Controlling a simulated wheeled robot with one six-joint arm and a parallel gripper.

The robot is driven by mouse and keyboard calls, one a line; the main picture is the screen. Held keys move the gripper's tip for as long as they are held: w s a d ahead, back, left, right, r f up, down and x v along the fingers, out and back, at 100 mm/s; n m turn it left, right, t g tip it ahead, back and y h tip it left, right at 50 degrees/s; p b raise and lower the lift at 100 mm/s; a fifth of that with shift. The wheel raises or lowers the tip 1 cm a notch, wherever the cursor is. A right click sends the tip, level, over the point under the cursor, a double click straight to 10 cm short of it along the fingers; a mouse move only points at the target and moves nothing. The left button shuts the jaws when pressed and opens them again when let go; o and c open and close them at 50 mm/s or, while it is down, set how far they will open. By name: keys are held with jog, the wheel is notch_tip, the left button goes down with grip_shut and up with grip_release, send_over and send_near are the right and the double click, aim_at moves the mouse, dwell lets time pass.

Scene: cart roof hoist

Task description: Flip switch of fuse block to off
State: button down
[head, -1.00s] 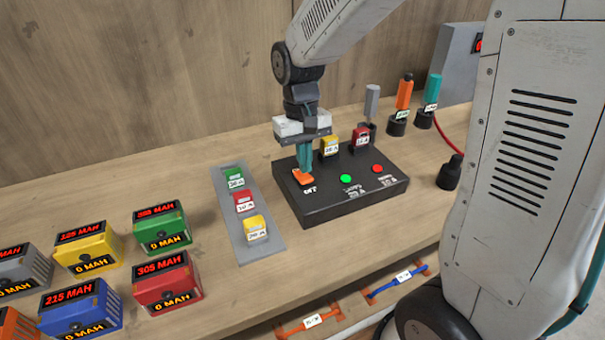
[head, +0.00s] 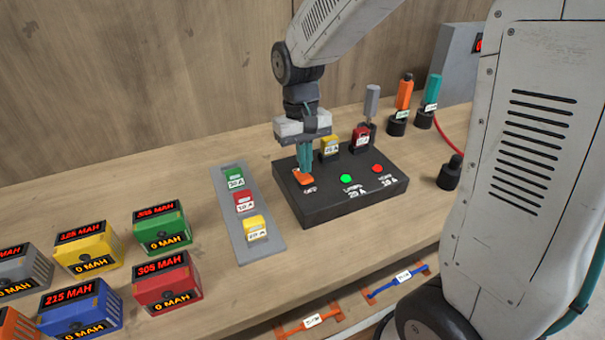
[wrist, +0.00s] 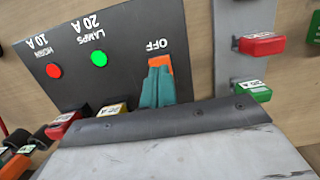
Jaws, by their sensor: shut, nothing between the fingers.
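The fuse block (head: 335,208) is a black box on the wooden bench, with an orange switch (head: 303,180) at its left end. The label beside the switch reads OFF, clearest in the wrist view. A green light (head: 346,179) and a red light (head: 377,168) show on the same face, labelled lamps and horn. My gripper (head: 305,172) points down with its teal fingers shut and empty, right at the switch. In the wrist view the fingertips (wrist: 157,75) overlap the orange switch (wrist: 161,62) and hide part of it; contact cannot be told for certain.
A yellow fuse (head: 330,146) and a red fuse (head: 361,139) stand at the block's back. A grey strip (head: 264,249) with green, red and yellow fuses lies to the left, beside several coloured battery boxes. Orange and teal handled tools stand at the back right.

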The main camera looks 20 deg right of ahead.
jog(key=shift+s+f, duration=0.1)
jog(key=shift+f, duration=0.95)
dwell(0.5)
jog(key=shift+r, duration=0.15)
notch_tip(320, 180, up, 7)
jog(key=w, duration=0.1)
dwell(0.7)
dwell(0.3)
